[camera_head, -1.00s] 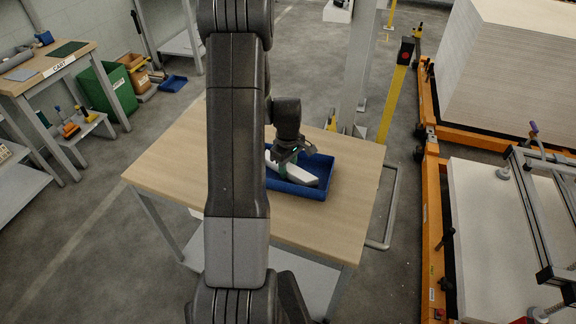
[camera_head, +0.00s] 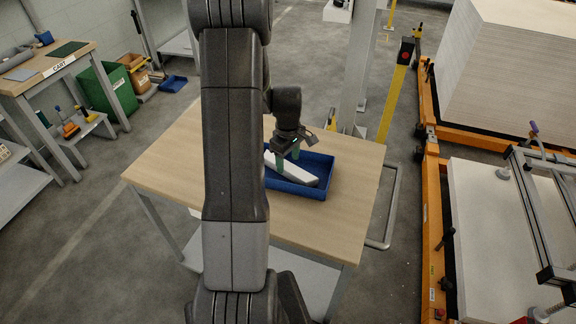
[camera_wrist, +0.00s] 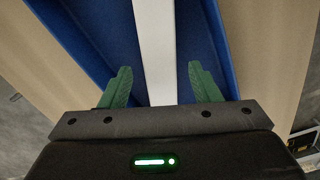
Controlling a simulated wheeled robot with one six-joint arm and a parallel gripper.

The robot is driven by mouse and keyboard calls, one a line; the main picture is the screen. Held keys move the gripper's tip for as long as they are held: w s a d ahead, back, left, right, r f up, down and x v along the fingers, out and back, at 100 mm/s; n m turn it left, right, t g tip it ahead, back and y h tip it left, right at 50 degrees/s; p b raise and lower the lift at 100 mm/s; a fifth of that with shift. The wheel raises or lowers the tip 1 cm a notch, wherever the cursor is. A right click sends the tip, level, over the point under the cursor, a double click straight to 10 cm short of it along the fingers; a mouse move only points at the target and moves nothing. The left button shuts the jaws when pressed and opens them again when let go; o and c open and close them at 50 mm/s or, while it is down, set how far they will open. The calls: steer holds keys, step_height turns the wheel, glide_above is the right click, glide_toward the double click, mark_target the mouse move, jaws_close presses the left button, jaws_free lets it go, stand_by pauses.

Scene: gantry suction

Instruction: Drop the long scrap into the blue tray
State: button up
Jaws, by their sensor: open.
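The long scrap (camera_head: 293,169) is a white bar lying in the blue tray (camera_head: 318,191) on the wooden table. My gripper (camera_head: 288,155) is above the tray, open and empty, its green fingers apart. In the wrist view the white scrap (camera_wrist: 155,45) runs between the two green fingertips of my gripper (camera_wrist: 157,80), with a gap on each side. The blue tray (camera_wrist: 205,45) shows on both sides of the scrap. My arm hides the scrap's left end and part of the tray in the head view.
The table (camera_head: 166,165) is bare around the tray. A yellow post (camera_head: 392,104) and an orange frame (camera_head: 432,215) with white boards stand to the right. A green bin (camera_head: 108,88) and side benches stand at the left.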

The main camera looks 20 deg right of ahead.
mark_target(288, 167)
step_height(288, 167, up, 9)
stand_by(0.3)
steer(key=shift+s+f, duration=0.1)
